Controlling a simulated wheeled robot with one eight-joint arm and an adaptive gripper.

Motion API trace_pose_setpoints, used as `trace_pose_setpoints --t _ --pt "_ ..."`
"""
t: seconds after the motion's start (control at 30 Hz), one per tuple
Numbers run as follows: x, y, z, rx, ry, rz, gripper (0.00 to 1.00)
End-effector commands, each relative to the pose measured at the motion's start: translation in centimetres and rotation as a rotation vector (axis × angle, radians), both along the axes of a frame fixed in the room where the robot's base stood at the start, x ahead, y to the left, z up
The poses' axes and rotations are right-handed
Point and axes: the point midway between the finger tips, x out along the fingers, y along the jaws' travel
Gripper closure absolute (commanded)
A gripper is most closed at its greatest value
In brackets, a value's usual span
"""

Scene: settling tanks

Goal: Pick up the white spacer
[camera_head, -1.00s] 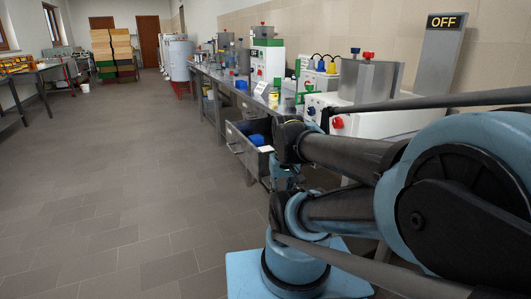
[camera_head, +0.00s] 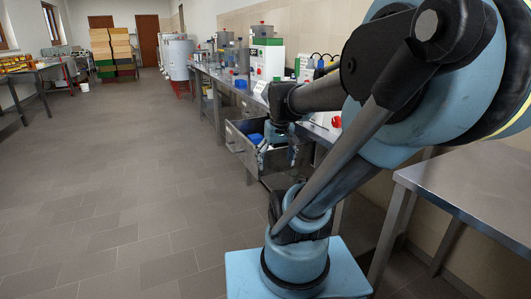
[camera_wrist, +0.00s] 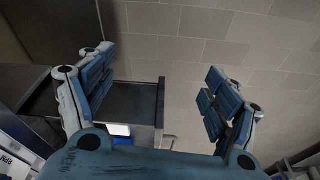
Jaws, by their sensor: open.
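My gripper (camera_wrist: 158,68) is open in the wrist view, with its two blue fingers wide apart and nothing between them. The pulled-out drawer (camera_wrist: 145,92) lies beyond and partly behind the left finger. A small white patch (camera_wrist: 118,129) shows low in the drawer, just above my gripper's palm. It may be the white spacer, but most of it is hidden and I cannot tell. In the head view my gripper (camera_head: 279,152) is over or beside the drawer (camera_head: 236,141), partly hidden by my arm. I cannot make out a white spacer there.
A blue object (camera_head: 256,138) sits in the drawer. The long workbench (camera_head: 219,84) above carries several containers and devices. A bare steel table (camera_head: 480,185) stands close at the right. The tiled floor (camera_head: 120,185) to the left is free.

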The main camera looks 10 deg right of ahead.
Motion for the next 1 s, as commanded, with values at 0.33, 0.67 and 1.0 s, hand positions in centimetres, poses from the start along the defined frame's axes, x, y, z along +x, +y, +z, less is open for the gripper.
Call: trace_pose_setpoints --t 0.33,0.67,1.0 --pt "9.5 -0.8 4.2 0.006 -0.024 0.056 0.18" --pt "19.0 -2.0 6.2 0.01 -0.047 0.11 0.18" --pt "28.1 -3.7 6.3 0.012 -0.072 0.158 0.18"
